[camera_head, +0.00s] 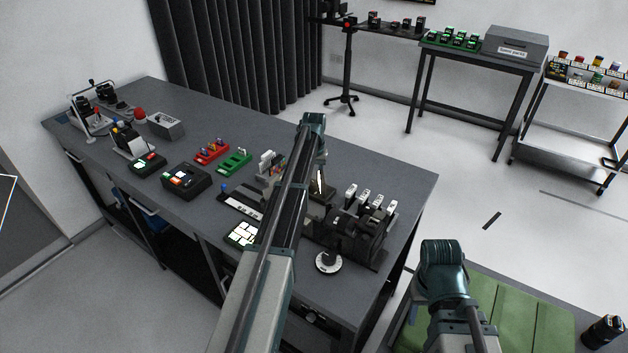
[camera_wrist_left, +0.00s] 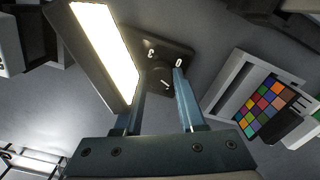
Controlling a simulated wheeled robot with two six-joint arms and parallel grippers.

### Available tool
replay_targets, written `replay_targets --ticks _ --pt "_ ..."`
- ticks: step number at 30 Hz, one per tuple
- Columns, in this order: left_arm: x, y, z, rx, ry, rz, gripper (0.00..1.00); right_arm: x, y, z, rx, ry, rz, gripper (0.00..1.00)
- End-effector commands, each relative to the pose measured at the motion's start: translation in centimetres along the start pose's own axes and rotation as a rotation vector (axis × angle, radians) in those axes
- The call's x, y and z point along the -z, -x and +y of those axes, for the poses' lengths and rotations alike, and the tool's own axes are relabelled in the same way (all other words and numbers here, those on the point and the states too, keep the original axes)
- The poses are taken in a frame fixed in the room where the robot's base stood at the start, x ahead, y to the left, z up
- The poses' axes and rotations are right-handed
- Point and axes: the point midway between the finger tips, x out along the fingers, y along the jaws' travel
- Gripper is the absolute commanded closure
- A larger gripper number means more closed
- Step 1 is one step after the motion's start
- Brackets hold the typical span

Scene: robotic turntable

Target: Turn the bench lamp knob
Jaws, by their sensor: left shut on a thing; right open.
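The bench lamp stands on the dark bench, with its lit panel (camera_wrist_left: 108,45) bright at the upper left of the left wrist view. Its dark square base (camera_wrist_left: 165,52) carries small white marks and a round dark knob (camera_wrist_left: 161,76). My left gripper (camera_wrist_left: 159,84) has one finger on each side of the knob and is shut on it. In the head view my left arm hides this gripper and most of the lamp; a lit part of the lamp (camera_head: 319,184) shows beside the arm. My right arm is at the lower right of the head view, its gripper out of view.
A colour checker card (camera_wrist_left: 268,108) lies right of the lamp base in the wrist view. A dark device with white-topped levers (camera_head: 365,225) and a round dial stand (camera_head: 328,263) are close to the lamp. Several boxes and racks fill the bench's left part.

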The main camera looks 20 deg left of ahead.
Motion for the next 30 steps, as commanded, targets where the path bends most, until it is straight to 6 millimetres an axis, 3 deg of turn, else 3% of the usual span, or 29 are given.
replay_targets --ticks 18,19,21,24,30 --pt "-0.01 0.00 0.01 0.000 -0.035 0.000 1.00 0.00 0.00 0.00 0.000 0.000 0.000 0.50" --pt "-0.01 0.00 0.01 0.000 -0.035 0.000 0.57 0.00 0.00 0.00 0.000 0.000 0.000 0.50" --pt "-0.01 0.00 0.01 0.000 -0.035 0.000 0.45 0.00 0.00 0.00 0.000 0.000 0.000 0.50" --pt "-0.01 0.00 0.00 0.000 -0.035 0.000 0.31 0.00 0.00 0.00 0.000 0.000 0.000 0.50" --pt "0.00 0.00 0.00 0.000 -0.035 0.000 0.31 0.00 0.00 0.00 0.000 0.000 0.000 0.50"
